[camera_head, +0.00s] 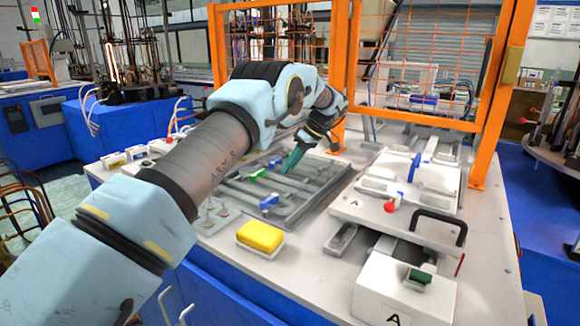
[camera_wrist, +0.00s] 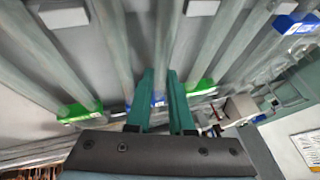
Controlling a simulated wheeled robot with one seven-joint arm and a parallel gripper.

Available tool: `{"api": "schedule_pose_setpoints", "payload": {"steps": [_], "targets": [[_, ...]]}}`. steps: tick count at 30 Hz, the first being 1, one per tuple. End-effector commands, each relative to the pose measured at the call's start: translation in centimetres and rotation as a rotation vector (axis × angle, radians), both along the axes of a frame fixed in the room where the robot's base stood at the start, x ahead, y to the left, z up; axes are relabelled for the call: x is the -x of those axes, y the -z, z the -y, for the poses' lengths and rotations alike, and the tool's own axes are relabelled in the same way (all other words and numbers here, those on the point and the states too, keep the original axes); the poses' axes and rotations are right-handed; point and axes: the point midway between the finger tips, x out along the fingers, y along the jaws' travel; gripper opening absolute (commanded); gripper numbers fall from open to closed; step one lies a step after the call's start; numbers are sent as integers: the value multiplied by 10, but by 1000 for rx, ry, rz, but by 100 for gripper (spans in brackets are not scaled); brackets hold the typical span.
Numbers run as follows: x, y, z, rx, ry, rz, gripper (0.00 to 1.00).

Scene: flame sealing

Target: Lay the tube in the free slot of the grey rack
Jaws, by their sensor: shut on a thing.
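My gripper (camera_head: 293,158) reaches down over the back part of the grey rack (camera_head: 318,197). In the wrist view, the two teal fingers of my gripper (camera_wrist: 161,92) are shut on a clear glass tube (camera_wrist: 165,40). A blue patch shows on the tube between the fingers. The tube runs away from the fingers, roughly in line with the tubes beside it. I cannot tell whether it touches the rack or is held above it. The free slot cannot be made out clearly.
Other tubes lie in the rack, with green ends (camera_wrist: 78,112) and blue ends (camera_head: 269,202). A yellow sponge-like block (camera_head: 260,236) sits in front of the rack. A white machine with a red knob (camera_head: 389,207) stands to the right. An orange mesh guard (camera_head: 430,60) stands behind.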

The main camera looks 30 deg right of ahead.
Motion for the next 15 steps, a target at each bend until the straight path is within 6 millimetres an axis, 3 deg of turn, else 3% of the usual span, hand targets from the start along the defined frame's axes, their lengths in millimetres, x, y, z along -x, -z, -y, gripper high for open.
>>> {"api": "schedule_pose_setpoints", "payload": {"steps": [8, 9, 12, 15], "targets": [[1, 13, -1, -5, 0, -9, 0], [1, 14, -1, -4, -1, -9, 22], [2, 15, -2, -6, -1, -11, 33], [2, 15, -2, -6, 0, -13, 33]]}}
